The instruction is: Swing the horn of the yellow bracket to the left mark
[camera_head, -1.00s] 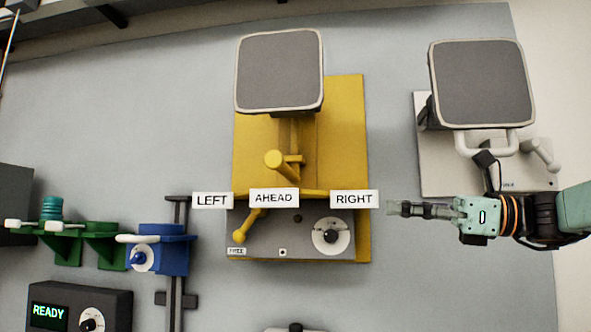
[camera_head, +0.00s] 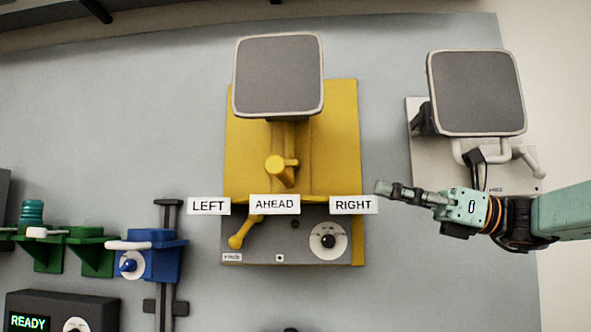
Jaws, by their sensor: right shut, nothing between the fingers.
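The yellow bracket (camera_head: 240,150) is fixed to the grey wall panel in the middle of the view. Its horn (camera_head: 278,75) has a square grey face and faces forward, above the AHEAD label (camera_head: 274,204). A yellow handle with a round end (camera_head: 275,165) sticks out below the horn. The LEFT mark (camera_head: 208,206) is a white label to the left of AHEAD; the RIGHT mark (camera_head: 353,205) is to its right. My right gripper (camera_head: 384,188) is shut and empty, just right of the RIGHT label and apart from the bracket. My left gripper is not in view.
A white bracket with a second square horn (camera_head: 477,92) is at the right, above my right arm. A grey box with a dial (camera_head: 328,240) and a yellow lever (camera_head: 240,236) is under the labels. Green brackets (camera_head: 90,255) and a blue bracket (camera_head: 162,262) are at lower left.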

